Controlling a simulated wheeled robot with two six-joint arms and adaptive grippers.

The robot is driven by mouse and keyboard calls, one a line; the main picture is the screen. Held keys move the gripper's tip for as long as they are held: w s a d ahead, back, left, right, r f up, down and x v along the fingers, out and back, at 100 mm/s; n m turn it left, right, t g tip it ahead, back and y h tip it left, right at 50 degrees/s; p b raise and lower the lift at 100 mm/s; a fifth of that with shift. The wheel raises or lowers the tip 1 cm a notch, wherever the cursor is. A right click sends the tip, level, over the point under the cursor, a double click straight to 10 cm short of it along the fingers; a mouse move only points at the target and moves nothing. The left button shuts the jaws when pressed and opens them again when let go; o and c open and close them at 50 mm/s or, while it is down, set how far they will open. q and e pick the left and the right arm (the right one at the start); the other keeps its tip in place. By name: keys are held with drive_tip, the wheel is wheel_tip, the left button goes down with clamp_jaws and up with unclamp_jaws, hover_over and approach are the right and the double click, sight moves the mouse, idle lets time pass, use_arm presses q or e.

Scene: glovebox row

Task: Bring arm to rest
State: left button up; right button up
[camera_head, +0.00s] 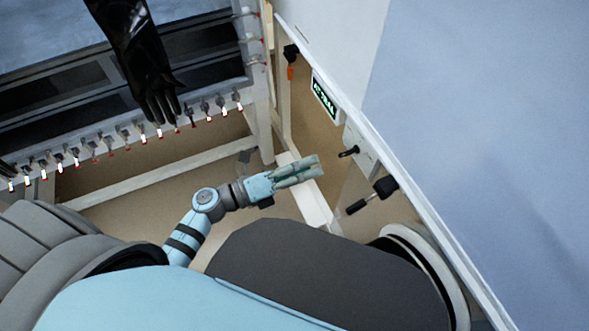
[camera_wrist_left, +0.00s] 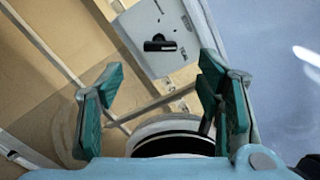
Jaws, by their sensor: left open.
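My left arm reaches in from the lower left in the head view, and its gripper (camera_head: 306,170) is out over the floor in front of the glovebox frame. In the left wrist view the two green fingers (camera_wrist_left: 160,95) stand wide apart. Nothing is between them, so the gripper is open and empty. Beyond the fingers, a grey panel with a black handle (camera_wrist_left: 160,45) shows. My right gripper is not seen in either view.
A black glove (camera_head: 160,90) hangs at the glovebox front, above a row of small valves (camera_head: 195,113). A white wall panel on the right carries a green display (camera_head: 325,97), a black handle (camera_head: 349,152) and a black lever (camera_head: 372,195). Tan floor (camera_head: 115,212) lies below.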

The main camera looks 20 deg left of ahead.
use_arm(q)
drive_tip(key=shift+v, duration=2)
